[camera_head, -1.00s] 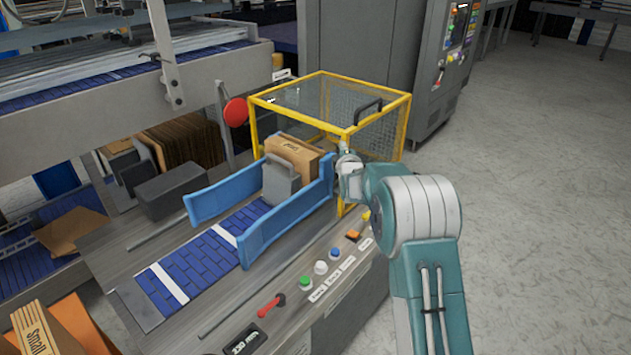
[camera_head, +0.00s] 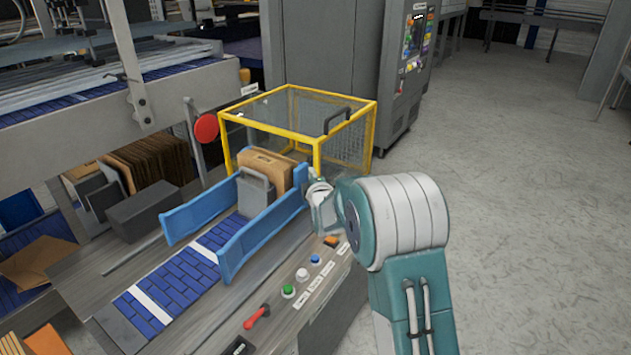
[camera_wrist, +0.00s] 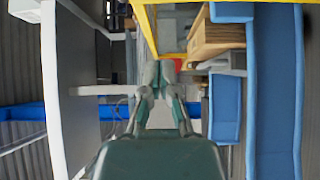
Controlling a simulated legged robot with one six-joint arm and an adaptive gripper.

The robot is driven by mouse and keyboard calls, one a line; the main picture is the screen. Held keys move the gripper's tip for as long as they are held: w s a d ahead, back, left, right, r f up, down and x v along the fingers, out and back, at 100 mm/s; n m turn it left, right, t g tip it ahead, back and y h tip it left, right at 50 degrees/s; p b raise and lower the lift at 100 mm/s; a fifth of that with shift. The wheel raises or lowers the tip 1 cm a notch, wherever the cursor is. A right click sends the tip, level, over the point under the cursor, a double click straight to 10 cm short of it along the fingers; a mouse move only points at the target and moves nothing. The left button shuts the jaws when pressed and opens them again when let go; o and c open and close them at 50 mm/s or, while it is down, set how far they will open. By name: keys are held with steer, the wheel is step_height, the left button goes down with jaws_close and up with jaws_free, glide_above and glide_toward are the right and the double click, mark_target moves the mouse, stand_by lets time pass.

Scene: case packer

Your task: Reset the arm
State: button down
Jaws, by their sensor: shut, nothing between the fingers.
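My gripper shows in the wrist view (camera_wrist: 162,78), with its two fingers together and nothing between them. In the head view my teal and white arm stands at the right of the machine, and its wrist end is beside the blue guide rail and the yellow-framed guard (camera_head: 300,100). The fingers are hidden or too small to make out there. The arm is folded, with its large white joint toward the camera.
A brown box (camera_head: 266,166) sits between the blue guide rails (camera_head: 262,238) on the conveyor (camera_head: 170,290). A red lever (camera_head: 257,316) and several buttons (camera_head: 302,275) line the panel. A control cabinet (camera_head: 405,80) stands behind. Open floor (camera_head: 510,200) lies to the right.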

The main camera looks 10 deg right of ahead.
steer(key=s+r+m+g, duration=0.3)
steer(key=s+r+m, duration=0.1)
steer(key=s, duration=0.6)
steer(key=s+r+m+g, duration=0.3)
steer(key=s+r+m, duration=0.15)
steer(key=s, duration=0.55)
steer(key=s+f+m+g, duration=0.1)
steer(key=s+m+g, duration=0.2)
steer(key=s, duration=1.1)
steer(key=s+f+m+g, duration=0.1)
steer(key=s+m+g, duration=0.2)
steer(key=s, duration=1.1)
steer(key=m, duration=0.3)
steer(key=shift+s+f, duration=0.25)
steer(key=shift+f, duration=0.1)
steer(key=shift+m, duration=0.25)
